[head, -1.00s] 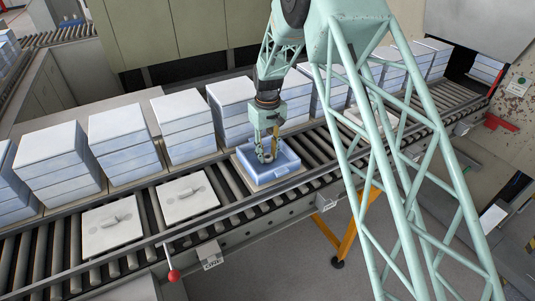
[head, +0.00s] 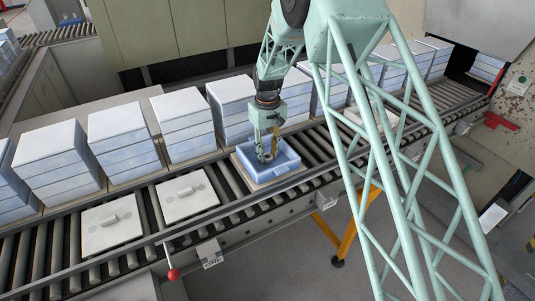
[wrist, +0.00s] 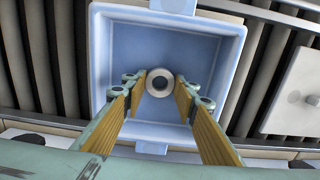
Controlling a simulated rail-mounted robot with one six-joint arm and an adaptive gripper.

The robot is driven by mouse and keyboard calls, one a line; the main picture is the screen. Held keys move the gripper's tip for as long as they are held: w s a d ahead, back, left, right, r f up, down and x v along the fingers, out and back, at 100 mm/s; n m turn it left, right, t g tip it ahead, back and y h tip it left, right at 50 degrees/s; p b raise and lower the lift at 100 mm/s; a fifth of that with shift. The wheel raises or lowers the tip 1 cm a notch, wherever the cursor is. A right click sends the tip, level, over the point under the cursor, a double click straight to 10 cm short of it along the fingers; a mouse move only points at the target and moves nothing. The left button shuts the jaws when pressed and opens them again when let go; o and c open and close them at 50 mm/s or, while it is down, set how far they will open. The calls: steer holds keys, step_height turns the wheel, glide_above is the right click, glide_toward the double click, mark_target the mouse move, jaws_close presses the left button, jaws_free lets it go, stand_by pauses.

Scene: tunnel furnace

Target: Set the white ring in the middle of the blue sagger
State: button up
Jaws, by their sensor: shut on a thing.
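The blue sagger (head: 287,172) is an open square tray on a pale plate on the roller conveyor. It also fills the middle of the wrist view (wrist: 100,60). My gripper (head: 265,157) points down into it. In the wrist view, the pale white-grey ring (wrist: 160,82) lies between the two fingertips of my gripper (wrist: 160,88), which is shut on it. The ring appears near the middle of the sagger's width. I cannot tell whether it touches the sagger floor.
Stacks of pale blue saggers (head: 127,140) line the far side of the conveyor. Two white lids with raised handles (head: 188,197) (head: 110,224) lie on the rollers to the left. A lever with a red knob (head: 173,274) stands at the near rail.

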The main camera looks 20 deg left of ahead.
steer(key=o, duration=0.9)
steer(key=shift+r, duration=5.95)
